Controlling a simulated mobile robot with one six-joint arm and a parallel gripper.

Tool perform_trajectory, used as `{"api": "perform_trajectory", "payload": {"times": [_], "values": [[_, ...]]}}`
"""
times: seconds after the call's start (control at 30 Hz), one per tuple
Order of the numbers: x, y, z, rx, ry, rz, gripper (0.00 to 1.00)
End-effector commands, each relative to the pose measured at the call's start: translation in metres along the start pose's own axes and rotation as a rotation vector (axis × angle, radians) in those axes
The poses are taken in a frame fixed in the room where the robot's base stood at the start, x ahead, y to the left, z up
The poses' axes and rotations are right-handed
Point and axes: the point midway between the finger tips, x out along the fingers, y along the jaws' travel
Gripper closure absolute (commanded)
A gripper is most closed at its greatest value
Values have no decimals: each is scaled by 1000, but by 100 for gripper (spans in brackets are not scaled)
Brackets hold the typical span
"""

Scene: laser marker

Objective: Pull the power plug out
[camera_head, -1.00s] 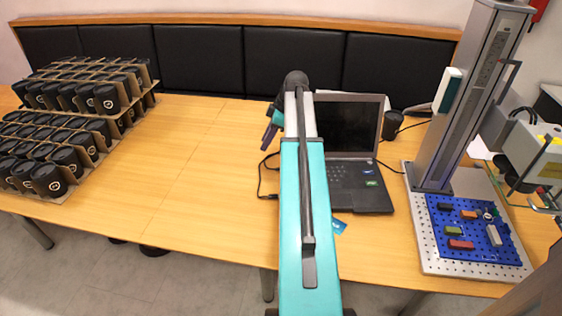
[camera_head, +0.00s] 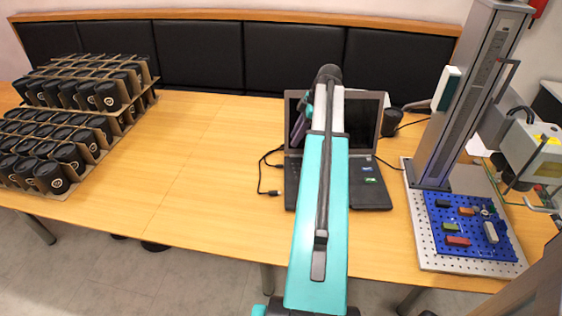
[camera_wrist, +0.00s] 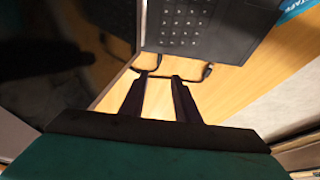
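The black power cable (camera_head: 262,170) lies on the table beside the left side of the open laptop (camera_head: 363,190). One black plug end (camera_head: 279,165) is close to the laptop's left edge; I cannot tell whether it is seated. Another cable end (camera_head: 270,192) lies lower on the wood. My gripper (camera_head: 297,135) is in front of the laptop screen's left part. In the wrist view my gripper (camera_wrist: 158,78) is open, its fingers apart with bare wood between them. The cable (camera_wrist: 152,74) crosses near the fingertips, beside the laptop's keyboard half (camera_wrist: 222,35). I see nothing held.
A black cup (camera_head: 392,122) stands right of the laptop. The laser marker column (camera_head: 455,110) and its base plate (camera_head: 420,225) with a blue fixture board (camera_head: 465,230) are at the right. Stacked trays of black cups (camera_head: 65,115) fill the left. The middle-left table (camera_head: 200,160) is clear.

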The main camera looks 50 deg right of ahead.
Motion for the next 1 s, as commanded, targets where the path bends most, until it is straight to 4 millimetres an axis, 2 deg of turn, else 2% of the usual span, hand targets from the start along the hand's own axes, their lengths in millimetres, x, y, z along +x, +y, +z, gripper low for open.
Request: {"api": "perform_trajectory", "payload": {"times": [0.27,1.0], "values": [[24,-1,-1,0,0,-2,71],[109,-1,-2,-2,0,-3,71]]}}
